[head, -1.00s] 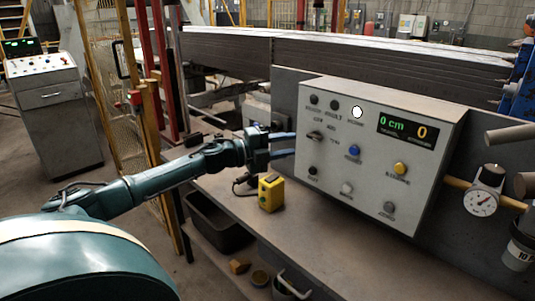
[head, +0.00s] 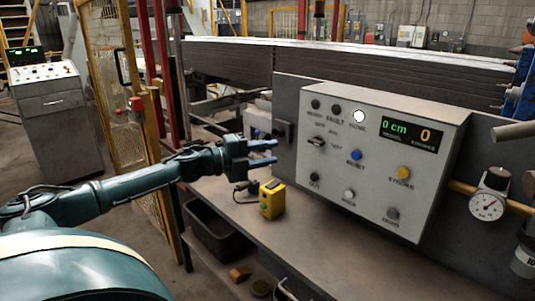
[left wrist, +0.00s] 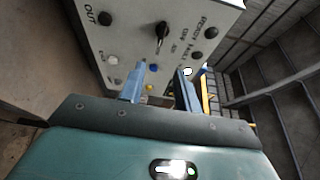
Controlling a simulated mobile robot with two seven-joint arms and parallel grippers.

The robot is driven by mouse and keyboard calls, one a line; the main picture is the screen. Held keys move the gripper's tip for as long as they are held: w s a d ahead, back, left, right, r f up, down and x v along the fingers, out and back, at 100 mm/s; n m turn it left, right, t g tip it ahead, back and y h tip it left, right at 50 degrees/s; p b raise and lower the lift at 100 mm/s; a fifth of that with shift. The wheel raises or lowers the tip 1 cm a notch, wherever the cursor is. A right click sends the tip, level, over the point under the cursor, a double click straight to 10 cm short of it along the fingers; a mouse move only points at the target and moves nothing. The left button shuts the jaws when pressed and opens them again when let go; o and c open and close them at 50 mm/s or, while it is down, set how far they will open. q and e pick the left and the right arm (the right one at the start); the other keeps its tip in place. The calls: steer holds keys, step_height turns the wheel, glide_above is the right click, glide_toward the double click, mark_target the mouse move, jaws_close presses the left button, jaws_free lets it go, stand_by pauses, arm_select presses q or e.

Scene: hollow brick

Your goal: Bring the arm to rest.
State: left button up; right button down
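My left arm comes in from the left. Its gripper (head: 275,152) is in the air just left of the grey control panel (head: 325,215), above the bench. Its two blue fingers are apart with nothing between them. The left wrist view also shows the open gripper (left wrist: 160,80), with the panel (left wrist: 120,30) beyond the fingertips, its selector knob, several buttons and labels visible. The fingers look clear of the panel. My right gripper is not in view.
A yellow box (head: 271,199) with a cable stands on the bench (head: 290,240) below the gripper. A dark bin (head: 215,232) sits lower left. A yellow mesh guard (head: 120,90) stands behind the forearm. A dial gauge (head: 487,205) is at right.

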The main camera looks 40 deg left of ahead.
arm_select(q)
steer(key=s+d+f+n+y, duration=0.1)
steer(key=s+d+f+n, duration=0.2)
steer(key=f, duration=0.4)
steer(key=s+d+f+n+y, duration=0.1)
steer(key=s+d+f+n, duration=0.1)
steer(key=d+f+n, duration=0.4)
steer(key=s+d+f+n+y, duration=0.1)
steer(key=s+d+f, duration=0.15)
steer(key=f, duration=0.65)
steer(key=s+d+f+n+g, duration=0.1)
steer(key=s+d+f+n, duration=0.2)
steer(key=s+d, duration=0.2)
steer(key=s+d+f+n+g+y+p, duration=0.1)
steer(key=s+d+f+n+g, duration=0.1)
steer(key=d, duration=0.6)
steer(key=s+d+f+n+g, duration=0.2)
steer(key=s+d+f+n, duration=0.2)
steer(key=s, duration=0.4)
steer(key=d+n, duration=0.1)
steer(key=d, duration=0.1)
steer(key=shift+s+d+f+n+y+p, duration=0.25)
steer(key=shift+s+d+n+y+p, duration=0.05)
steer(key=shift+s+d+y+p, duration=0.1)
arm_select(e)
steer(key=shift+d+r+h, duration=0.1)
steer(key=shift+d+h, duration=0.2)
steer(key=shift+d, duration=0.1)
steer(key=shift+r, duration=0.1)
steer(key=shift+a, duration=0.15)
